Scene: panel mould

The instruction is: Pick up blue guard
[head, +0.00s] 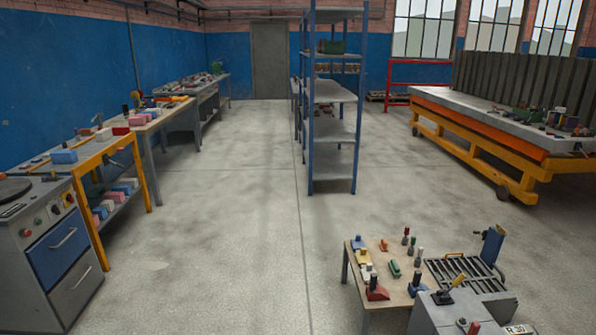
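I cannot tell for certain which blue thing is the guard. A blue upright plate (492,244) stands tilted at the back right of the grey machine at the lower right. A small blue piece (358,243) lies at the back left of the low wooden table (402,292) beside that machine. A light blue block (63,157) sits on the yellow-framed bench at the left. Neither of my grippers shows in the head view.
Small red, green, yellow and white parts share the low table. A grey machine (452,312) with a black grate (466,272) adjoins it. A blue shelf rack (333,135) stands mid-room. An orange-framed wheeled table (470,140) is at the right. The floor (230,230) between is clear.

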